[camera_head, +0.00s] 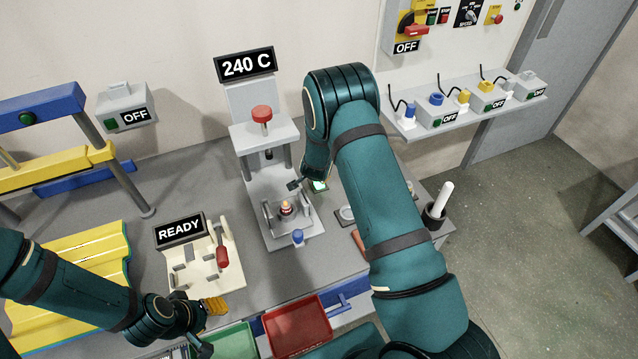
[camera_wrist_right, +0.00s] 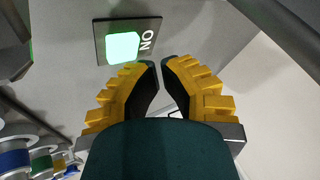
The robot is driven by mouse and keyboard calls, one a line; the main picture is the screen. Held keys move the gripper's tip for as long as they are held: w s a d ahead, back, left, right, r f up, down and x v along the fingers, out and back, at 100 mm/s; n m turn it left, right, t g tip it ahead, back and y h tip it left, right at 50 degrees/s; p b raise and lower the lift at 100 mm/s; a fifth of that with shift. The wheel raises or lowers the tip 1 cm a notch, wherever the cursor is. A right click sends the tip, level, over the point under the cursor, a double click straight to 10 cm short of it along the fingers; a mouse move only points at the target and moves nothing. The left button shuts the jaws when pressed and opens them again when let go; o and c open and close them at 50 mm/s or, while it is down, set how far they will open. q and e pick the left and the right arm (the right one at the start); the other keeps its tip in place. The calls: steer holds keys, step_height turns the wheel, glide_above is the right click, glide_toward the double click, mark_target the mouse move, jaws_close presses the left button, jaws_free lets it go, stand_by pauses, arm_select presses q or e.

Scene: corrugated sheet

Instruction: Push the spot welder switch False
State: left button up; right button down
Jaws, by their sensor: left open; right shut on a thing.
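A switch (camera_wrist_right: 122,46) with a lit green button and an ON label shows in the right wrist view, on a grey surface just past my fingertips. A lit green button (camera_head: 319,186) also shows in the head view, below my right wrist and beside the 240 C press. I cannot read which machine it belongs to. My right gripper (camera_wrist_right: 161,64) is shut with its fingertips close together; I see nothing held between them. It appears apart from the button. My left gripper (camera_head: 209,326) is open and empty over the bench's front edge, low at the left.
The press (camera_head: 262,200) stands left of my right arm. A fixture with a READY sign (camera_head: 180,230) is left of it. Green (camera_head: 236,342) and red (camera_head: 297,326) trays are in front. A wall shelf (camera_head: 470,118) holds several switch boxes reading OFF.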

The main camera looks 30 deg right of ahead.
arm_select(q)
steer(key=shift+f, duration=0.15)
arm_select(e)
steer(key=shift+f, duration=0.15)
arm_select(q)
steer(key=shift+f+b, duration=0.35)
steer(key=shift+b, duration=0.2)
arm_select(e)
steer(key=shift+f, duration=0.35)
arm_select(q)
steer(key=shift+f+b, duration=0.35)
arm_select(e)
steer(key=shift+s+f, duration=0.2)
steer(key=shift+f, duration=0.25)
steer(key=shift+d, duration=0.1)
arm_select(q)
steer(key=shift+r+p, duration=0.5)
steer(key=shift+p, duration=0.05)
arm_select(e)
steer(key=shift+w+d+r, duration=0.1)
steer(key=shift+d+r, duration=0.05)
steer(key=shift+r, duration=0.35)
steer(key=shift+w+d+r, duration=0.1)
steer(key=shift+d+r, duration=0.05)
steer(key=shift+r, duration=0.3)
arm_select(q)
steer(key=shift+r, duration=0.1)
arm_select(e)
steer(key=shift+a+r, duration=0.1)
steer(key=shift+a, duration=0.05)
